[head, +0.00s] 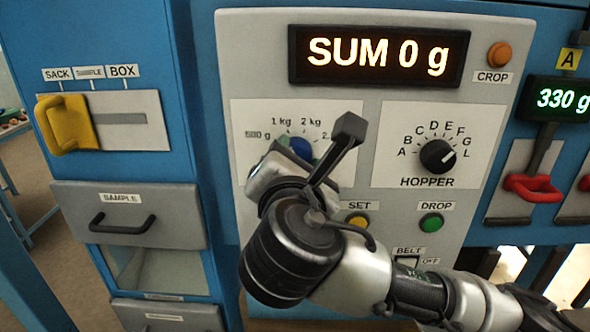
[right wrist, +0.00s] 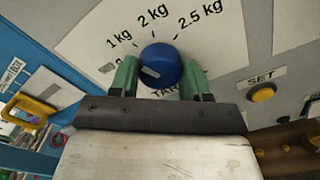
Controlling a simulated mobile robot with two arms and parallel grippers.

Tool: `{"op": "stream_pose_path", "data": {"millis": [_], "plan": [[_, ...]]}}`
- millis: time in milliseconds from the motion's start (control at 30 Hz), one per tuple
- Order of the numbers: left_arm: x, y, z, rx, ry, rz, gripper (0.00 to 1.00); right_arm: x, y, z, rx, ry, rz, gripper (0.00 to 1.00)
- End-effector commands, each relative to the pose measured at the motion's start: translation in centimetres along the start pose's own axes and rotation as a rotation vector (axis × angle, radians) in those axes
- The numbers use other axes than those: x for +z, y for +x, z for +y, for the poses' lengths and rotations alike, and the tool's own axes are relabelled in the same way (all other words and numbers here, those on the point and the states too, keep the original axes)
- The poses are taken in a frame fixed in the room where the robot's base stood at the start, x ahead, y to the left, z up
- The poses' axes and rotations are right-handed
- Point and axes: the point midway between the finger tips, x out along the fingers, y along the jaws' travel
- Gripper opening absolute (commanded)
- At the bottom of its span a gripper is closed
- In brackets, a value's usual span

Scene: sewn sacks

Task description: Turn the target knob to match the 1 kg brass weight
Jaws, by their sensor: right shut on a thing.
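The blue target knob (right wrist: 161,62) sits on the white dial plate in the right wrist view, with 1 kg, 2 kg and 2.5 kg printed around it. My right gripper (right wrist: 160,78) is shut on the knob, one green finger at each side. In the head view my right gripper (head: 287,158) covers much of the dial, and a bit of the blue knob (head: 301,147) shows. The brass weight and my left gripper are not in view.
The display (head: 378,56) reads SUM 0 g. The black HOPPER knob (head: 437,156) is right of the dial. SET (head: 358,221), DROP (head: 431,222) and CROP (head: 499,55) buttons are on the panel. A yellow handle (head: 66,124) and SAMPLE drawer (head: 124,216) are left.

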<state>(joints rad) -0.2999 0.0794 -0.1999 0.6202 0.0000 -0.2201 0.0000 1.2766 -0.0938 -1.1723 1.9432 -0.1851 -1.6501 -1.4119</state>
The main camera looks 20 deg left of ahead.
Motion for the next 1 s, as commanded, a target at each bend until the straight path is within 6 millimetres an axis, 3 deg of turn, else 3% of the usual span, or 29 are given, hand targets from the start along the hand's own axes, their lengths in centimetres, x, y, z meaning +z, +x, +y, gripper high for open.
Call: {"op": "stream_pose_path", "data": {"millis": [600,633,767,1000], "plan": [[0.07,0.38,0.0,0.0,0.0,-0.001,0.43,0.04,0.01,0.02,-0.001,0.044,-0.001,0.23],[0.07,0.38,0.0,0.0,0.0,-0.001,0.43,0.04,0.01,0.01,-0.001,0.044,-0.001,0.52],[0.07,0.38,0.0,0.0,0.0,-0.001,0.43,0.03,0.01,0.01,-0.001,0.044,-0.001,0.71],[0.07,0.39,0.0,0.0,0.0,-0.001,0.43,0.02,0.0,0.0,0.0,0.043,-0.001,0.72]]}}
